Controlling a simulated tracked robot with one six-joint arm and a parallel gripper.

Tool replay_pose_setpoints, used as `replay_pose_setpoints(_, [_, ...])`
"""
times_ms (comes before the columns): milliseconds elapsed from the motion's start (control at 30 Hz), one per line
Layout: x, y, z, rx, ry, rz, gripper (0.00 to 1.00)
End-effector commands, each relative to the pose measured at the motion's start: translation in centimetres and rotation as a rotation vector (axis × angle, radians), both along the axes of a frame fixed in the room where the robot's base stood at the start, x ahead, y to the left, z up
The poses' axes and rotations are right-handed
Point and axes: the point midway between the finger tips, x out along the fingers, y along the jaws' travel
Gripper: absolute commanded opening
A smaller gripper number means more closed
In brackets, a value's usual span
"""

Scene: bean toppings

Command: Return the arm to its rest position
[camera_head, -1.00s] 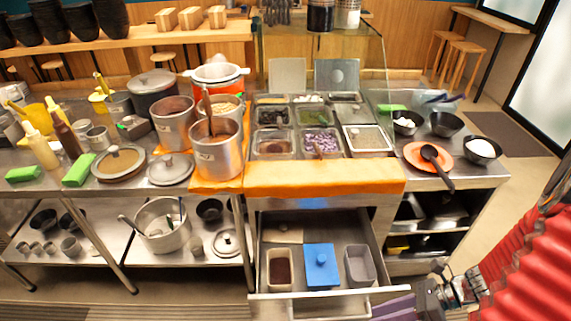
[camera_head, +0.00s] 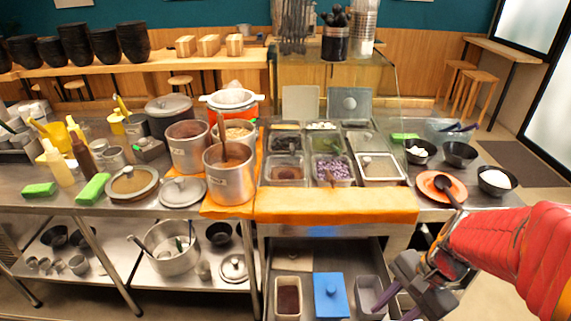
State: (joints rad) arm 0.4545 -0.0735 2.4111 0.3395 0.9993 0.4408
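My gripper (camera_head: 384,305) is at the lower right, at the end of my red-sleeved arm. Its purple fingertips are spread apart, with nothing seen between them. It is in front of the counter, over the right side of the open drawer, near a grey container (camera_head: 368,290). I cannot tell whether it touches the container.
The open drawer (camera_head: 330,256) juts out below the counter and also holds a blue-lidded container (camera_head: 331,297) and a container of dark contents (camera_head: 288,298). An orange plate (camera_head: 428,186) with a black ladle and a bowl of white food (camera_head: 496,181) stand on the right counter.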

Motion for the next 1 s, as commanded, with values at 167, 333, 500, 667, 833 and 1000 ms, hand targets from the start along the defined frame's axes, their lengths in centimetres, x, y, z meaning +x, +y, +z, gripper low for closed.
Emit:
replay_pose_setpoints(167, [0.3, 1.1, 2.7, -0.091, -0.113, 0.184, 0.33])
replay_pose_setpoints(333, [0.3, 2.1, 5.1, -0.176, -0.215, 0.355, 0.33])
replay_pose_setpoints(500, [0.3, 3.2, 7.6, -0.261, -0.316, 0.522, 0.33])
replay_pose_setpoints(667, [0.1, 4.1, 9.9, -0.345, -0.412, 0.674, 0.33])
replay_pose_setpoints(833, [-0.3, 5.2, 12.3, -0.433, -0.514, 0.829, 0.33])
replay_pose_setpoints(1000, [-0.8, 6.0, 14.4, -0.514, -0.602, 0.957, 0.33])
